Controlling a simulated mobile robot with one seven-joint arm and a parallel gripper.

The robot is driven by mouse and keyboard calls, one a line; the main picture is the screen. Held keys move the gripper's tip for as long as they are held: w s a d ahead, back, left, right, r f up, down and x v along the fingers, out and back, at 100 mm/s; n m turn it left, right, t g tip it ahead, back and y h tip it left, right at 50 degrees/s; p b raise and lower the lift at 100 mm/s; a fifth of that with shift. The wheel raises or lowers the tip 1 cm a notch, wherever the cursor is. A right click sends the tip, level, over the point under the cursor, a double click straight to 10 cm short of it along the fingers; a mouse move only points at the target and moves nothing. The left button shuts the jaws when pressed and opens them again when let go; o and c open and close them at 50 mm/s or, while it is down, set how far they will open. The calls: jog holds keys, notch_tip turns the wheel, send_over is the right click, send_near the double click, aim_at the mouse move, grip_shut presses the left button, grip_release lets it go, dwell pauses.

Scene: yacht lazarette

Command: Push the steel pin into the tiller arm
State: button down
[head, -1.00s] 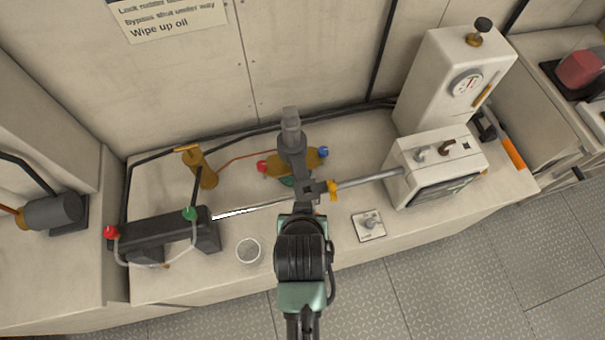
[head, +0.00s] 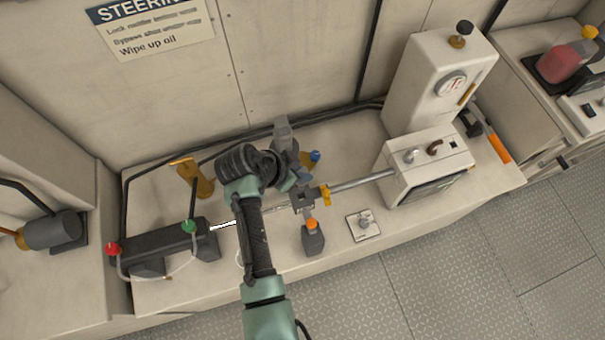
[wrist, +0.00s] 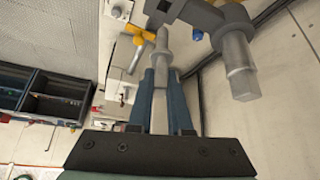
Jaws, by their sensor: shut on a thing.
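In the wrist view my gripper (wrist: 160,78) is shut on the steel pin (wrist: 160,52), a grey pin with a collar. The pin's tip points away from the gripper, near a yellow fitting. The grey tiller arm (head: 283,140) reaches forward in the head view to a dark block-shaped end (head: 303,198). In the wrist view a dark part of it (wrist: 200,14) shows at the top, beside a thick grey post. My gripper (head: 300,186) is beside the block end in the head view, and the pin is hard to make out there. I cannot tell whether the pin touches the tiller arm.
A black cylinder (head: 155,248) lies left with its rod toward the tiller end. A grey rod with a yellow fitting (head: 325,194) runs right to a white box (head: 425,165). An orange-capped bottle (head: 312,240) and a small switch plate (head: 363,225) stand in front.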

jog(key=shift+f, duration=0.1)
jog(key=b, duration=0.4)
send_near(310, 190)
jog(key=shift+w+d+r, duration=0.3)
jog(key=shift+w+d, duration=0.1)
jog(key=shift+d, duration=0.1)
jog(key=shift+w+d+r, duration=0.35)
jog(key=shift+d, duration=0.15)
jog(key=shift+f+b, duration=2.55)
jog(key=shift+f, duration=0.05)
dwell(1.3)
jog(key=c, duration=0.8)
grip_release()
jog(key=shift+o, duration=0.2)
jog(key=b+v, duration=0.2)
jog(key=v, duration=1.1)
